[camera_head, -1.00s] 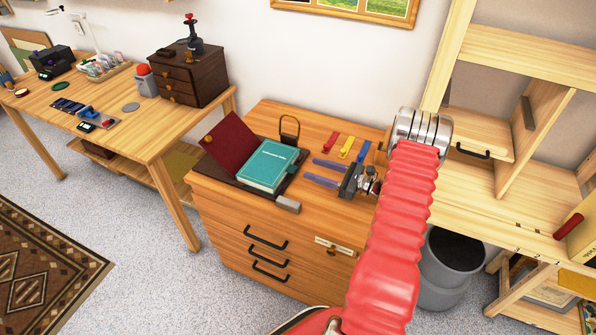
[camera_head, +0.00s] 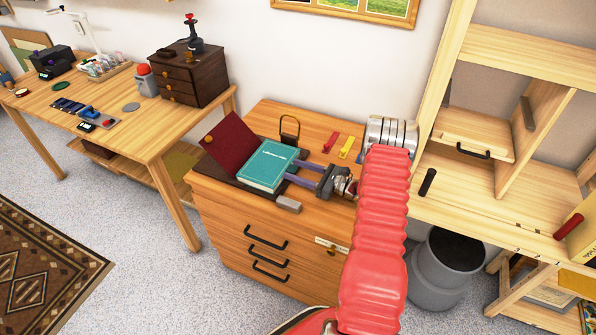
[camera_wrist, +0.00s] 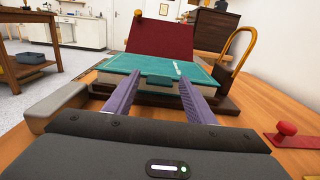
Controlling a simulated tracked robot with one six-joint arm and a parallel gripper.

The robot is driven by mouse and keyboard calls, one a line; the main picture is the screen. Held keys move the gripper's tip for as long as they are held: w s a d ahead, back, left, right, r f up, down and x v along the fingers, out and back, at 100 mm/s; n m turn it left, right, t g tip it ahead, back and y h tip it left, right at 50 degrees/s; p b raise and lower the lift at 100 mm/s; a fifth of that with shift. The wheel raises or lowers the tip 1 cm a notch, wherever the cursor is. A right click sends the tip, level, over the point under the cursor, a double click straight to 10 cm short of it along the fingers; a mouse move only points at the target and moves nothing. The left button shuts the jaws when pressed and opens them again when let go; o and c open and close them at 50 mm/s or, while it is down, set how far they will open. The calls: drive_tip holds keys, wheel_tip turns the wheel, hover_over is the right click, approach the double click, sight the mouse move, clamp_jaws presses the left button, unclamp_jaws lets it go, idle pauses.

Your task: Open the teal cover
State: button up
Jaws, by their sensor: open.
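A teal book with its cover (camera_head: 268,161) closed lies on a dark tray or base (camera_head: 297,185) on top of the wooden drawer cabinet. In the wrist view the teal cover (camera_wrist: 155,70) lies flat, with a small teal tab (camera_wrist: 159,80) at its near edge. My gripper (camera_head: 300,173) is open, with its two purple-grey fingers pointing at the book's right edge. In the wrist view my gripper (camera_wrist: 158,84) has its fingers on either side of the tab, apart from each other. I cannot tell whether they touch the book.
A dark red panel (camera_head: 230,143) with a knob stands tilted up behind the book. A brass-coloured loop (camera_head: 290,129) stands near the back. A grey block (camera_head: 288,204) is at the cabinet's front edge. Red (camera_head: 330,142) and yellow (camera_head: 347,147) handles lie behind my gripper.

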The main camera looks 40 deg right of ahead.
drive_tip(key=shift+c, duration=0.5)
clamp_jaws()
drive_tip(key=shift+d, duration=0.1)
